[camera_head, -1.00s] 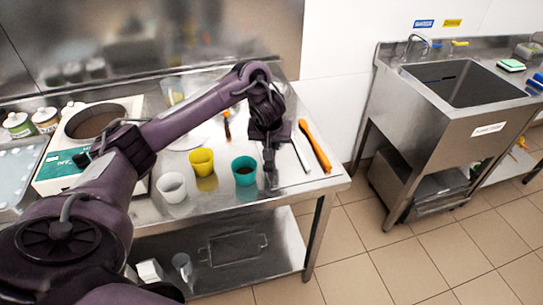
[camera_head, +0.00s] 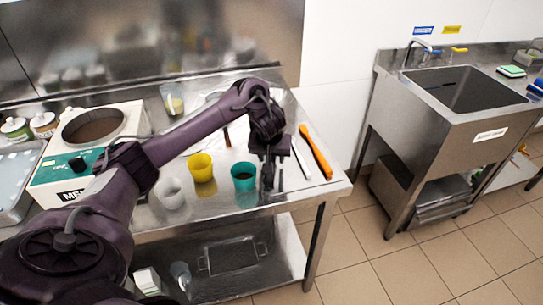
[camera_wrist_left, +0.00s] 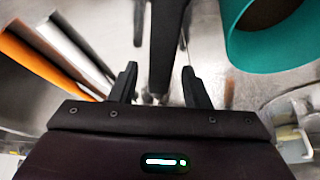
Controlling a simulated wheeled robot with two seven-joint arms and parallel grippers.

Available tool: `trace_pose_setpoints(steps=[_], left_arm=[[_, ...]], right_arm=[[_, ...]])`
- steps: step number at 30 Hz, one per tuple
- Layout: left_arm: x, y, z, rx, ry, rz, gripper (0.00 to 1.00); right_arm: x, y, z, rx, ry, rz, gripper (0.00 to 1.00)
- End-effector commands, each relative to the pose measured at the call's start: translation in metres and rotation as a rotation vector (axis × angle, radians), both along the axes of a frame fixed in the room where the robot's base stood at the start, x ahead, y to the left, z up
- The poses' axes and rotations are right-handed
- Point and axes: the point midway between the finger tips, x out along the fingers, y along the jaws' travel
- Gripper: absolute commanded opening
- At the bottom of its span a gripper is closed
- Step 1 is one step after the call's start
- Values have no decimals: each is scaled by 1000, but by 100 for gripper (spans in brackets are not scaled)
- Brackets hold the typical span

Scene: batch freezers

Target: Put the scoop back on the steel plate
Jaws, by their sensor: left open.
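My left gripper (camera_head: 270,182) is open, low over the right part of the steel table, just right of the teal cup (camera_head: 243,177). In the left wrist view, a dark upright bar (camera_wrist_left: 165,45), probably the scoop's handle, shows between the open fingertips (camera_wrist_left: 160,85). I cannot tell whether the fingers touch it. The scoop's bowl is not clearly seen. A pale round shape behind my forearm may be the steel plate, but it is mostly hidden. My right gripper is not in view.
An orange spatula (camera_head: 316,152) and a thin steel tool (camera_head: 300,158) lie to the right. A yellow cup (camera_head: 201,167) and a white cup (camera_head: 171,193) stand left of the teal cup. A batch freezer (camera_head: 95,125) stands at left, a sink (camera_head: 465,90) at right.

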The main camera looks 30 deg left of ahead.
Motion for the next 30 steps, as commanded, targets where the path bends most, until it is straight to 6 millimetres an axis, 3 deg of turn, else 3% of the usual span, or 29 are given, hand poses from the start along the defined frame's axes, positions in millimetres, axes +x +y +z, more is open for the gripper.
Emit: trace_pose_setpoints(steps=[4, 21, 30], left_arm=[[1, 0, 5, 0, -3, 1, 43], [-34, -17, 100, 2, -2, -1, 43], [-42, -21, 114, 0, 0, 1, 43]], right_arm=[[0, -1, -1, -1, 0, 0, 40], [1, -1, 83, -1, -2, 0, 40], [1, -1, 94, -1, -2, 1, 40]])
